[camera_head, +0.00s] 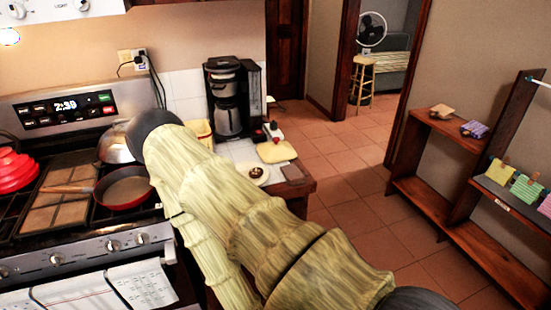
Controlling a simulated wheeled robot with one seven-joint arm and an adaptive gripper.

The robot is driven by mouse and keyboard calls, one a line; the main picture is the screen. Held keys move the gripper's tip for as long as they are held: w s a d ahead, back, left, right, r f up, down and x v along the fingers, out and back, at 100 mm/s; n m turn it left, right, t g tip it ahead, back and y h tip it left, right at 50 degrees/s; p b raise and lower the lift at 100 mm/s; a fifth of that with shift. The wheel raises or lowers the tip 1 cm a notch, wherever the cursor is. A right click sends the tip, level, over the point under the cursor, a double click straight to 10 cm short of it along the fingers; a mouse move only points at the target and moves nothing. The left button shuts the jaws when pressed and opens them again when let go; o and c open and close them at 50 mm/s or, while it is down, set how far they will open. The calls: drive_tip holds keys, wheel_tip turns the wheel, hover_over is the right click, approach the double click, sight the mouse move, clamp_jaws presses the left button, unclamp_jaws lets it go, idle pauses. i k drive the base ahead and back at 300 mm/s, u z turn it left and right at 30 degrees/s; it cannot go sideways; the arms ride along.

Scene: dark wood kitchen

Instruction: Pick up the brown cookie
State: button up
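A small dark brown round thing (256,172), which looks like the brown cookie, lies on a white plate (265,181) on the wooden counter, just right of my arm. It is small in the picture, so its details are hard to tell. My arm, pale yellow-green with dark joints, crosses the middle of the view from the lower right to the stove. My gripper does not show, so whether it is open or shut cannot be seen. My arm hides part of the counter left of the plate.
A coffee maker (229,95) stands at the back of the counter. A yellow cutting board (276,152) lies near the plate. A stove on the left holds a red pan (123,188) and a red lidded pot (14,170). Open tiled floor (350,190) lies right of the counter, before wooden shelves.

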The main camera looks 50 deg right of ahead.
sight(257, 172)
drive_tip(key=z, duration=1)
drive_tip(key=i, duration=0.15)
